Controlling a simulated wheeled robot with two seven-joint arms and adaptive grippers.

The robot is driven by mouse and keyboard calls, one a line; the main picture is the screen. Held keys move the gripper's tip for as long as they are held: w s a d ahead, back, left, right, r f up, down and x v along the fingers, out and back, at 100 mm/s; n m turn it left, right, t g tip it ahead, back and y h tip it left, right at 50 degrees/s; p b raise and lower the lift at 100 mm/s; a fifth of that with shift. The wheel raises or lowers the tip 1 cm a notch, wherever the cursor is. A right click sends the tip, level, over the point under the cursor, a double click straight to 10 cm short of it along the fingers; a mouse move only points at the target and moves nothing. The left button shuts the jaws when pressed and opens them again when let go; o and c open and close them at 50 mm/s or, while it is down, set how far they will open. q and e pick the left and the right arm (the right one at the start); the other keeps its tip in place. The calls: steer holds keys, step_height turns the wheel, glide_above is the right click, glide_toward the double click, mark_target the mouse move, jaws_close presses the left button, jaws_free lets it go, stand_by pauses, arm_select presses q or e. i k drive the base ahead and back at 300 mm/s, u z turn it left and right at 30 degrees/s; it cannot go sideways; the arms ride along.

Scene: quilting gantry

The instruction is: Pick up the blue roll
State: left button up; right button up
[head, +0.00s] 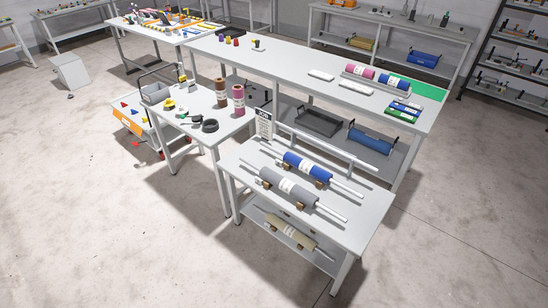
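A blue roll (294,160) with a white label lies on a silver rod on the near table (352,222), behind a grey roll (272,177) on a similar rod. Brown supports sit under them. Another blue roll (385,80) lies beside a pink roll (351,70) in a holder on the long table. A further blue roll (370,143) lies on the shelf below that table. Neither of my grippers is in view.
A beige roll (276,231) lies on the near table's lower shelf. A small sign (264,126) stands by this table's back left corner. A side table (178,131) at the left holds upright brown and pink rolls and small items. The floor in front is clear.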

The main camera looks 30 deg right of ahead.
mark_target(311, 170)
steer(key=i, duration=0.85)
steer(key=z, duration=0.8)
steer(key=i, duration=0.65)
steer(key=z, duration=0.75)
